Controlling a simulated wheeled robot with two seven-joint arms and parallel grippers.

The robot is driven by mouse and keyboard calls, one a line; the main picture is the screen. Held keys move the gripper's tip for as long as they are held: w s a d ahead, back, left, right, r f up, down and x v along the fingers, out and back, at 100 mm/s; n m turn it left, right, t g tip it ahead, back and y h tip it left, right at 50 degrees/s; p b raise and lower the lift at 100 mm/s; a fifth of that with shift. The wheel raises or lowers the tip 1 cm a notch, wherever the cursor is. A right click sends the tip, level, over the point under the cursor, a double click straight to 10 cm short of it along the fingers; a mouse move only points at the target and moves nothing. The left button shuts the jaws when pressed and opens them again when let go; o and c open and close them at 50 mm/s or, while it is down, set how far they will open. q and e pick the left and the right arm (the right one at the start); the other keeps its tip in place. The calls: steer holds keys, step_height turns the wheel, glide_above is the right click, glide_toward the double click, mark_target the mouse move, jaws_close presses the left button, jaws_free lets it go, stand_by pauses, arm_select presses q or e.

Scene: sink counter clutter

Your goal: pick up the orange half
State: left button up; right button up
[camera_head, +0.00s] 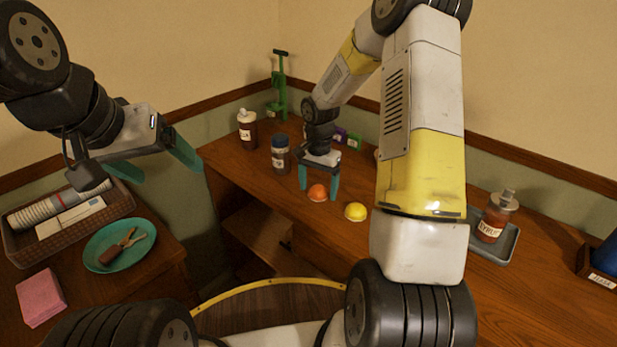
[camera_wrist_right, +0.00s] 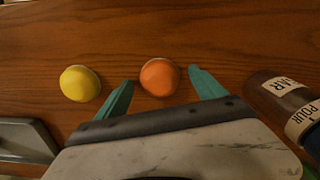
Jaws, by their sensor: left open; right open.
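The orange half (camera_head: 317,193) lies on the wooden counter in the head view, dome up. In the right wrist view the orange half (camera_wrist_right: 159,77) sits near the gap between the fingertips. My right gripper (camera_head: 319,190) is open with its teal fingers pointing down at it; in the right wrist view the fingers (camera_wrist_right: 160,85) stand apart on either side, with wood showing between them and the orange half. My left gripper (camera_head: 150,168) is open and empty, above the area beside the left table.
A yellow lemon half (camera_head: 355,211) lies just right of the orange half, also in the wrist view (camera_wrist_right: 80,83). A dark jar (camera_head: 280,158) stands left of the right gripper. A grey tray (camera_head: 505,243) holds a syrup bottle (camera_head: 494,218). A teal plate (camera_head: 100,245) is on the left table.

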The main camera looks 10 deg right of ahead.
steer(key=c, duration=1.5)
steer(key=shift+r, duration=0.1)
